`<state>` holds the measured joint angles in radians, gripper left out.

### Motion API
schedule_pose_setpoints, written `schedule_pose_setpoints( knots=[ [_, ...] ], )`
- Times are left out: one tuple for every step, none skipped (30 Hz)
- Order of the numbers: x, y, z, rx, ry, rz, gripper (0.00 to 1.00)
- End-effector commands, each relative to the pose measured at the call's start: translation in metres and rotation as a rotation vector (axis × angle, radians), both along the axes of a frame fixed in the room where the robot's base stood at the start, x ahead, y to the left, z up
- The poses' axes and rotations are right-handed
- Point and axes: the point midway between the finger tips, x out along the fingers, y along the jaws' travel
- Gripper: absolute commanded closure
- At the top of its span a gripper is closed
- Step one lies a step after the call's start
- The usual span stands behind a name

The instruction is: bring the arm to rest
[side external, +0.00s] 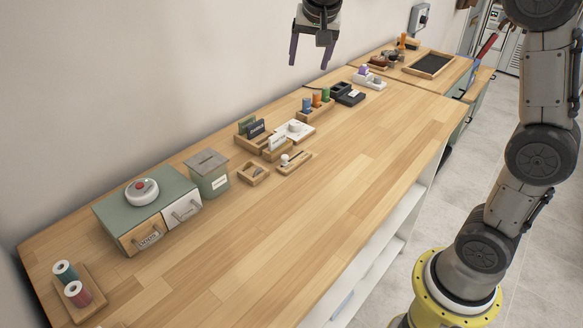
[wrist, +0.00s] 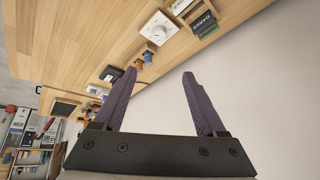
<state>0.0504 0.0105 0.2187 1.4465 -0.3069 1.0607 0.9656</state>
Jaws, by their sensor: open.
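My gripper (side external: 311,51) hangs in the air at the top of the side external view, high above the back of the wooden worktop (side external: 330,205) and near the wall. Its two purple fingers point down and stand apart, with nothing between them. In the wrist view my gripper (wrist: 158,88) also shows open and empty, with bare wall between and beyond the fingers. It touches nothing in either view.
A green drawer box (side external: 150,207), a lidded grey-green tin (side external: 207,173), a spool tray (side external: 78,292), card holders and a white dial box (side external: 295,130) line the back of the worktop. A black-centred tray (side external: 430,65) lies beyond. The front of the worktop is clear.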

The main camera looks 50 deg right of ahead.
Motion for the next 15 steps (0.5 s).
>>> schedule_pose_setpoints(
  knots=[
    [-0.024, 0.007, 0.013, 0.005, -0.021, 0.026, 0.27],
    [-0.038, 0.01, 0.018, 0.006, -0.029, 0.046, 0.27],
    [-0.056, 0.015, 0.023, 0.007, -0.037, 0.075, 0.27],
    [-0.07, 0.019, 0.025, 0.008, -0.042, 0.099, 0.27],
    [-0.084, 0.023, 0.027, 0.007, -0.048, 0.126, 0.27],
    [-0.102, 0.028, 0.027, 0.006, -0.052, 0.163, 0.27],
    [-0.117, 0.032, 0.027, 0.003, -0.057, 0.193, 0.27],
    [-0.131, 0.035, 0.025, 0.0, -0.058, 0.224, 0.27],
    [-0.15, 0.04, 0.021, -0.004, -0.059, 0.269, 0.27],
    [-0.164, 0.044, 0.017, -0.009, -0.063, 0.303, 0.27],
    [-0.178, 0.048, 0.012, -0.013, -0.062, 0.339, 0.27],
    [-0.195, 0.052, 0.003, -0.02, -0.06, 0.387, 0.27],
    [-0.208, 0.055, -0.003, -0.026, -0.059, 0.424, 0.27],
    [-0.22, 0.059, -0.011, -0.033, -0.056, 0.462, 0.27],
    [-0.235, 0.063, -0.022, -0.041, -0.052, 0.513, 0.27]
  ],
)
